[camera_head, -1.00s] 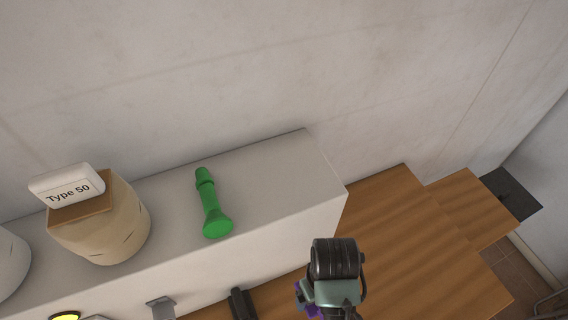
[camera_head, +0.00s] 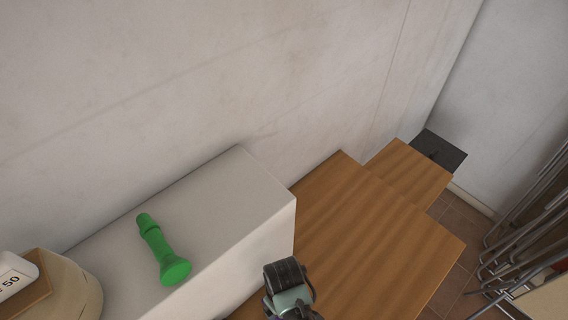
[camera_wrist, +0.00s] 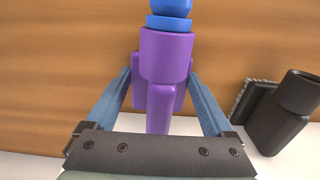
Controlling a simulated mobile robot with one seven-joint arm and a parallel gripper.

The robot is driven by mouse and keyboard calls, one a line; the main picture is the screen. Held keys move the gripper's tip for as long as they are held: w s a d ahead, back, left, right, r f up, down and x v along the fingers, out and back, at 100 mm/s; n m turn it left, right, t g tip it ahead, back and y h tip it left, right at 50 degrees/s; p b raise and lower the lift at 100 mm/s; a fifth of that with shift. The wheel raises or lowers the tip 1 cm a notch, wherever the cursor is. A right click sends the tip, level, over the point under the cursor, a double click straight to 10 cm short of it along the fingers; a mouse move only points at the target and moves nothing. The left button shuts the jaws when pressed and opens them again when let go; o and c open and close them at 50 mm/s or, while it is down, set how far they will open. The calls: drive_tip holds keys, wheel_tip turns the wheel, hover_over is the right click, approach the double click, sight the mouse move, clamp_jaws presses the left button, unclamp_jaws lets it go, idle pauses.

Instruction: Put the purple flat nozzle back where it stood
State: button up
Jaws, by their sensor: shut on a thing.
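The purple flat nozzle (camera_wrist: 166,55) stands out in the middle of the wrist view, with a blue upper part (camera_wrist: 169,20) on top. My gripper (camera_wrist: 162,78) has its two blue fingers on either side of the purple body and is shut on it. Whether the nozzle's lower end touches the white surface is hidden behind the gripper.
A black nozzle-like part (camera_wrist: 275,115) stands close at the right. A wooden surface (camera_wrist: 60,60) fills the background. In the head view a green nozzle-like piece (camera_head: 162,250) lies on the white ledge (camera_head: 225,195), beside wooden steps (camera_head: 375,225). Metal frames (camera_head: 530,230) stand far right.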

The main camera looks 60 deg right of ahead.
drive_tip(key=shift+w+f, duration=0.1)
drive_tip(key=shift+f, duration=0.05)
drive_tip(key=o, duration=1.5)
drive_tip(key=shift+f, duration=0.1)
wheel_tip(320, 180, up, 12)
drive_tip(key=shift+r, duration=0.2)
